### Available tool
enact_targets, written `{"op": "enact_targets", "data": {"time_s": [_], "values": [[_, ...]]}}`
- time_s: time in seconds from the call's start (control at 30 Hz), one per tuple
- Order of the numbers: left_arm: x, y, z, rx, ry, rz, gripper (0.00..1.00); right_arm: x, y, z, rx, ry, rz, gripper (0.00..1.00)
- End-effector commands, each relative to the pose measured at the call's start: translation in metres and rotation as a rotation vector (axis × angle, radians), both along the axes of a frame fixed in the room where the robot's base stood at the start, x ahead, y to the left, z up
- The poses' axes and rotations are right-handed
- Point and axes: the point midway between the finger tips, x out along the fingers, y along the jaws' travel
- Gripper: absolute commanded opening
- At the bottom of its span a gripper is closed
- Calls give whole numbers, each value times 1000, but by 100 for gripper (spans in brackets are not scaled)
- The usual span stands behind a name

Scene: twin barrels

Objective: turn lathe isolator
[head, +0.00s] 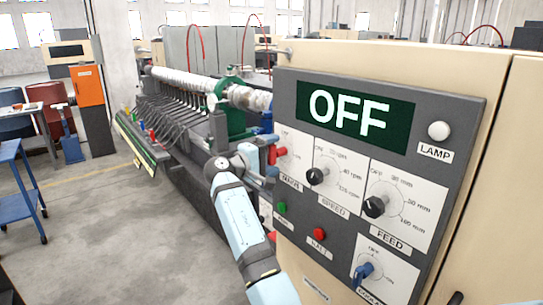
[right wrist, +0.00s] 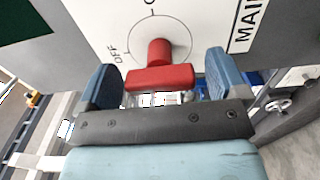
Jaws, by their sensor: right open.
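The control panel (head: 334,222) of the lathe is at the right in the head view, with a screen (head: 354,117) reading OFF. The red isolator handle (head: 281,151) is at the panel's left edge, partly hidden by my right gripper (head: 268,158). In the right wrist view the isolator handle (right wrist: 160,77) lies crosswise on a white plate marked OFF, beside a partly cut label starting MAI. My right gripper (right wrist: 163,72) is open, its blue fingers on either side of the handle with gaps; I see no grip. My left gripper is out of view.
Speed knob (head: 316,176), feed knob (head: 375,206), green button (head: 282,207), red button (head: 319,233) and a blue switch (head: 363,272) are on the panel. The long machine (head: 190,110) runs behind my right arm. Open floor is at the left.

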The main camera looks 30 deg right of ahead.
Motion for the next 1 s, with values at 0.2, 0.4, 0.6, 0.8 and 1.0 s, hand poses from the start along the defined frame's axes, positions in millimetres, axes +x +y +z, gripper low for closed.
{"op": "enact_targets", "data": {"time_s": [0.2,0.4,0.6,0.8,1.0], "values": [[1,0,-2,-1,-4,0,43,-1,14,-1,0,-1,1,92],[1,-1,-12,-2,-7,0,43,-4,57,-3,1,-2,4,92],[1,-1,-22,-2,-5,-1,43,-7,101,-2,1,0,3,92],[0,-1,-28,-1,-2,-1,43,-10,129,-1,0,1,2,92],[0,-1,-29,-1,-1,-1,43,-11,138,0,0,0,0,92]]}}
